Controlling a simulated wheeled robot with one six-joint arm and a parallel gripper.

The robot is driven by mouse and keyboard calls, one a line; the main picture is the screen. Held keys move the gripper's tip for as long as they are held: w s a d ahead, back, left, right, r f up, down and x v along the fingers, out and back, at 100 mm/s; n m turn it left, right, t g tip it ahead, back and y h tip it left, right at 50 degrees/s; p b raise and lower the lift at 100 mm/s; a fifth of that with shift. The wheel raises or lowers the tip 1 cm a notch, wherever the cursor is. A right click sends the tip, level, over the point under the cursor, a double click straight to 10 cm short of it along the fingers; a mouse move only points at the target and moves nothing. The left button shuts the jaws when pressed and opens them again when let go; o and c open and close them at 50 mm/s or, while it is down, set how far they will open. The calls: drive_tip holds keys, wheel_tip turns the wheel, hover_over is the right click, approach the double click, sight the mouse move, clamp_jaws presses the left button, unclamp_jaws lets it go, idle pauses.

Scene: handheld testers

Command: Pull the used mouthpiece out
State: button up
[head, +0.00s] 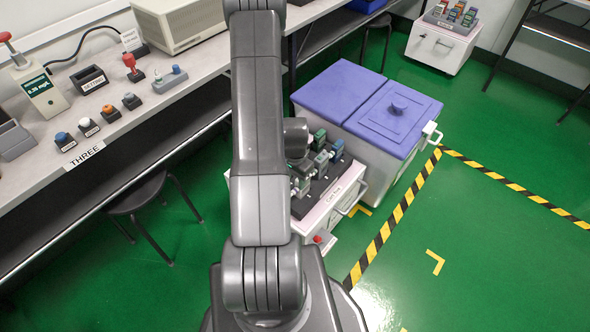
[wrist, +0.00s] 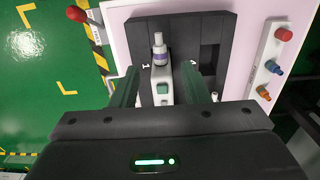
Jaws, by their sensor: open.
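In the wrist view a light grey handheld tester (wrist: 161,80) stands in a black holder (wrist: 213,28). A pale mouthpiece (wrist: 158,40) with a purple band at its base sticks out of the tester's far end. My gripper (wrist: 160,72) is open. Its two dark green fingers lie on either side of the tester, short of the mouthpiece, and hold nothing that I can see. The tester's lower end is hidden behind the gripper body. In the head view my arm covers the gripper and part of the white cart (head: 338,214) with several testers on it.
A dark empty slot (wrist: 209,57) is right of the tester. A purple-lidded bin (head: 392,118) adjoins the cart. A grey bench (head: 185,98) and a stool (head: 138,196) are at left.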

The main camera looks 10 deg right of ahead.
drive_tip(key=shift+f+b, duration=0.3)
drive_tip(key=shift+f, duration=2.15)
clamp_jaws()
